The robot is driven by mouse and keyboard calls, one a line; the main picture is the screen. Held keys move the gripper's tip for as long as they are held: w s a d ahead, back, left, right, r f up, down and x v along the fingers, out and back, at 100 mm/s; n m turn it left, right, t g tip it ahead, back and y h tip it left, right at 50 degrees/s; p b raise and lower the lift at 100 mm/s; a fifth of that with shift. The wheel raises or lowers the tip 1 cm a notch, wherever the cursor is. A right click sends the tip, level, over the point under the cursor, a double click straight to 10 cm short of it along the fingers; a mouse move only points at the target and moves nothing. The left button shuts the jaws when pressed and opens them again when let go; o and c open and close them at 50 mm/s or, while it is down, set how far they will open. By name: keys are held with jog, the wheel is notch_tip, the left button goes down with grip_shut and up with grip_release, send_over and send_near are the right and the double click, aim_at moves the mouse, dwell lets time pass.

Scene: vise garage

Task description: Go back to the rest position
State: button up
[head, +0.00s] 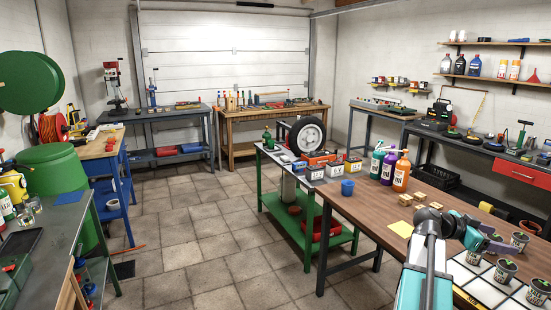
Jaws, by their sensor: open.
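My arm rises at the bottom right of the head view, with its far end bent to the right over the brown-topped table (362,208). My gripper (500,243) is small and partly hidden by the arm's own links. It is open, and I see nothing held in it. It is above a white grid board (480,290) with several dark labelled cans (505,270) close by. Whether the fingers touch any can is too small to tell.
Small wooden blocks (428,199), a yellow sheet (401,229), a blue cup (347,187) and bottles (401,172) stand on the table. A green-framed bench (281,213) with a wheel (307,135) adjoins it. The tiled floor (190,225) left of them is mostly clear.

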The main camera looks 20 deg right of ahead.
jog(key=w+a+f+n+t, duration=0.2)
jog(key=w+a+f, duration=0.4)
jog(key=w+f, duration=0.15)
jog(key=w+a+f+n+t, duration=0.1)
jog(key=w+a+f+n, duration=0.1)
jog(key=w+a+f, duration=0.6)
jog(key=w+a+f+n+t+y, duration=0.1)
jog(key=w+a+f+n+y, duration=0.1)
jog(key=a+f, duration=0.7)
jog(key=w+a+f+n+y, duration=0.25)
jog(key=a+f, duration=0.35)
jog(key=f, duration=0.6)
jog(key=s+a+f+n+y, duration=0.15)
jog(key=s+a+f, duration=0.25)
jog(key=a+f, duration=0.45)
jog(key=s+a+f+n+y, duration=0.1)
jog(key=s+a+f+n, duration=0.25)
jog(key=a+f, duration=0.55)
jog(key=s+a+f+n+g+y, duration=0.2)
jog(key=s+a+f+n+y, duration=0.1)
jog(key=s+a, duration=0.6)
jog(key=s+a+f+n+g+y, duration=0.2)
jog(key=s+a+f+n, duration=0.3)
jog(key=s+a, duration=0.4)
jog(key=a+n+y+b, duration=0.1)
jog(key=a, duration=0.1)
jog(key=shift+a+f+y, duration=0.3)
